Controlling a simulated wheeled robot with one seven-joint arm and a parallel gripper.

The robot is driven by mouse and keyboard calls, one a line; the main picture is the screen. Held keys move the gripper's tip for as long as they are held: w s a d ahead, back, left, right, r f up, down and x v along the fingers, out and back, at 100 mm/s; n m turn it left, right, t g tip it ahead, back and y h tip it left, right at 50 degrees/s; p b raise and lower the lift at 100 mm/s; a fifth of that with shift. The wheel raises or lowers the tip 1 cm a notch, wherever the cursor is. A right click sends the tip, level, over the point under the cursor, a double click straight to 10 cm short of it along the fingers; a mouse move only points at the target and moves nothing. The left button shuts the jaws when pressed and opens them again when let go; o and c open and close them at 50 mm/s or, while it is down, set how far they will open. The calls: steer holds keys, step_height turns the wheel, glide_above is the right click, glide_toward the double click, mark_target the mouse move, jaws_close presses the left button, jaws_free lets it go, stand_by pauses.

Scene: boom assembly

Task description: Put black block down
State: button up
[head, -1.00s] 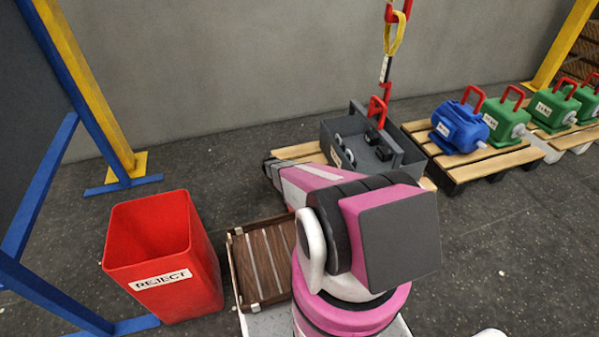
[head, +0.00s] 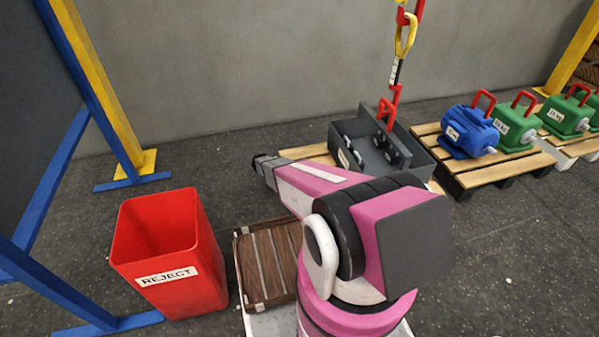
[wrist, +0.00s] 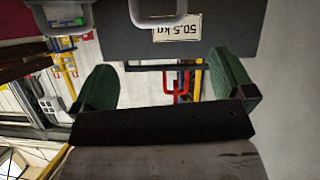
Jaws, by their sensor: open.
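My gripper (wrist: 165,85) shows in the wrist view with its two green-padded fingers spread apart. I see no black block between them. In the head view, the dark end of my arm is to the left of the grey box (head: 345,130), apart from it. Small black block-like pieces (head: 392,153) sit inside that box, near its inner walls. I cannot tell which one is the black block of the task. In the wrist view, a dark grey panel with a "50.5 kg" label (wrist: 177,28) lies beyond the fingers.
A red REJECT bin (head: 180,290) and a slatted brown tray (head: 268,262) are at the left and front. A blue motor (head: 464,130) and green motors (head: 517,128) stand on pallets at right.

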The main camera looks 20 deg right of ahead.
steer(key=s+a+r+n+y, duration=0.3)
steer(key=s+r+n+y, duration=0.3)
steer(key=s+r, duration=0.6)
steer(key=s+a+r+n+y, duration=0.4)
steer(key=s+r+n, duration=0.7)
steer(key=r, duration=0.6)
steer(key=s+y, duration=0.1)
steer(key=y, duration=0.1)
steer(key=shift+t+y, duration=0.3)
steer(key=shift+t, duration=0.1)
